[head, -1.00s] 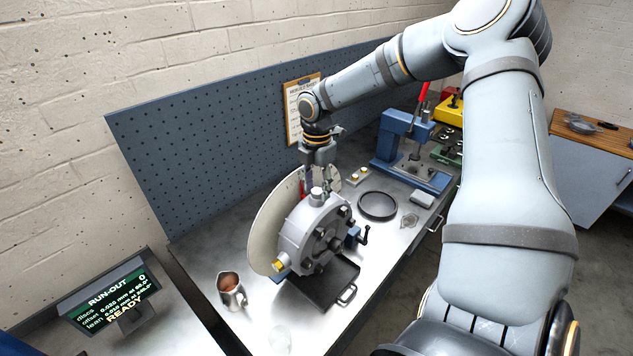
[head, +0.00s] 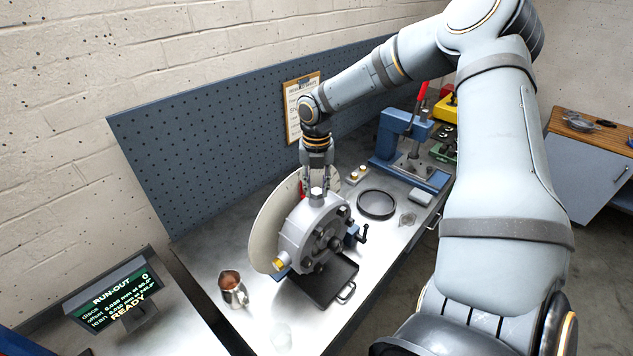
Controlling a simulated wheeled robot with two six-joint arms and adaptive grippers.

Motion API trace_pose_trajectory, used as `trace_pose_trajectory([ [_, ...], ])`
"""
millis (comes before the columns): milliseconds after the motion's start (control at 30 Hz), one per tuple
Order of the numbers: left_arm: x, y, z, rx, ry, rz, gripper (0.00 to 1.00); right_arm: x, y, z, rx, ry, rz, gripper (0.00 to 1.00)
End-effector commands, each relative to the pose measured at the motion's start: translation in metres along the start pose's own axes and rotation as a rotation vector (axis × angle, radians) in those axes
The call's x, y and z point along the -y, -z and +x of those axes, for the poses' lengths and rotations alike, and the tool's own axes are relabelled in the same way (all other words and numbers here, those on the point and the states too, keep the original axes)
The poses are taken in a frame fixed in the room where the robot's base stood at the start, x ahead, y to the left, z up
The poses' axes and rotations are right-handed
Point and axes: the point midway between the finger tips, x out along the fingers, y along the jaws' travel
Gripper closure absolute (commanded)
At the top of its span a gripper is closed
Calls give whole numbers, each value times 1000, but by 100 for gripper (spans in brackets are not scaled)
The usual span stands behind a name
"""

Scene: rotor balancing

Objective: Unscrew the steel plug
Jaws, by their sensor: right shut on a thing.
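The steel plug (head: 317,193) stands upright on top of the grey round housing (head: 306,234). My right gripper (head: 317,186) comes down from above, its fingers on either side of the plug and shut on it. The plug still sits at the top of the housing; I cannot tell how far it is threaded in. A brass-coloured plug (head: 278,264) sits low on the housing's left side. My left gripper is not in view.
A pale disc (head: 263,232) stands behind the housing. A dark tray (head: 323,284) lies in front, a metal jug (head: 232,289) at left, a black ring (head: 376,204) and blue press (head: 398,150) at right. A pegboard (head: 210,150) backs the bench. A display (head: 115,300) reads READY.

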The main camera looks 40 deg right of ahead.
Motion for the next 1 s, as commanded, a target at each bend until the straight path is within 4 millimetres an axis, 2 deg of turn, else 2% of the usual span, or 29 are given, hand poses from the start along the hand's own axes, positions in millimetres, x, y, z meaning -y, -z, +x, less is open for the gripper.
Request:
trace_pose_trajectory([
  [133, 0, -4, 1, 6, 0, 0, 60, 0, -1, 0, 2, 0, -149, 100],
  [433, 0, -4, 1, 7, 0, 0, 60, 0, -1, 0, 3, 0, -186, 100],
  [700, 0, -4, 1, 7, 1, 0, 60, 0, -1, -1, 3, -1, -578, 100],
  [933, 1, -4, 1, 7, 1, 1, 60, 0, -1, -1, 3, 0, -612, 100],
  [967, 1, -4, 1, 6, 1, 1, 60, 0, -1, -1, 3, 0, -612, 71],
  [1000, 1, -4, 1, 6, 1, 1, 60, 0, -1, -1, 3, 0, -611, 66],
])
